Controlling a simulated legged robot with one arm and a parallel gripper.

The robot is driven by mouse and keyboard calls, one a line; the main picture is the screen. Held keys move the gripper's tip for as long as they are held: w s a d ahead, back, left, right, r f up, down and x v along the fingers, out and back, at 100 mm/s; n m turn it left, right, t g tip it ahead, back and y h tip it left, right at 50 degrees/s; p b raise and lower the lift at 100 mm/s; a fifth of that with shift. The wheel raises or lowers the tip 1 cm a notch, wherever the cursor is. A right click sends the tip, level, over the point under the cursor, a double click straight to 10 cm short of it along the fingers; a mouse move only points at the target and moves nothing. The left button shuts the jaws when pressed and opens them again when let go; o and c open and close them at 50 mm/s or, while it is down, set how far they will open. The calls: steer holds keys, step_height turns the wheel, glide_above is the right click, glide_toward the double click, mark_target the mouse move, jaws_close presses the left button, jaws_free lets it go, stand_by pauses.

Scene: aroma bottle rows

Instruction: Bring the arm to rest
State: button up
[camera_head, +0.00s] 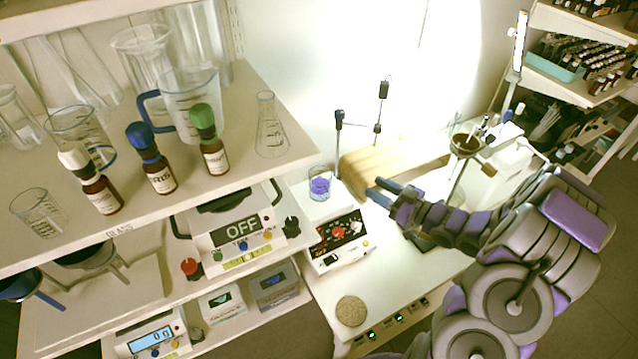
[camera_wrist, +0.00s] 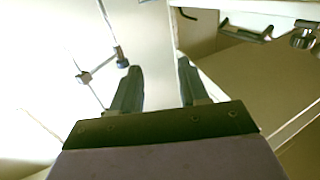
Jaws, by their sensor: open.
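My arm reaches in from the right in the head view, over the white bench. My gripper (camera_head: 382,192) is at its end, pointing left, near a wooden block and a small beaker. In the wrist view my gripper (camera_wrist: 158,90) shows two dark fingers spread apart with nothing between them. It is open and empty. Three dropper bottles stand in a row on the left shelf: one with a white cap (camera_head: 100,190), one with a blue cap (camera_head: 155,165) and one with a green cap (camera_head: 211,146).
The beaker with purple liquid (camera_head: 320,185) stands on a hotplate (camera_head: 340,240) left of my gripper. The wooden block (camera_head: 400,165) and a stand (camera_head: 339,135) are behind it. A round cork mat (camera_head: 351,311) lies on the bench (camera_head: 400,275). Glassware fills the left shelf (camera_head: 270,170).

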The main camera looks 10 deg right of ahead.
steer(key=shift+d, duration=0.15)
steer(key=w+d+r+m+g+h, duration=0.25)
steer(key=w+h, duration=0.25)
steer(key=h, duration=0.3)
steer(key=s+d+r+m+g+h, duration=0.1)
steer(key=s+d+r+g+h, duration=0.1)
steer(key=s+r+h, duration=0.15)
steer(key=s+a+r+m+g+h, duration=0.2)
steer(key=s+g, duration=0.1)
steer(key=s, duration=0.5)
steer(key=s+a+r+m+g+h, duration=0.1)
steer(key=s+a+m+g, duration=0.15)
steer(key=s, duration=0.55)
steer(key=s+a+g+y, duration=0.1)
steer(key=s+a, duration=0.3)
steer(key=s, duration=0.3)
steer(key=s+a+r+g, duration=0.1)
steer(key=s+a, duration=0.3)
steer(key=s, duration=0.4)
steer(key=s+a+r+g+y, duration=0.1)
steer(key=s+a+g, duration=0.2)
steer(key=s, duration=0.4)
steer(key=shift+s+a+r+y, duration=0.25)
steer(key=shift+a+y, duration=0.1)
steer(key=shift+a, duration=0.4)
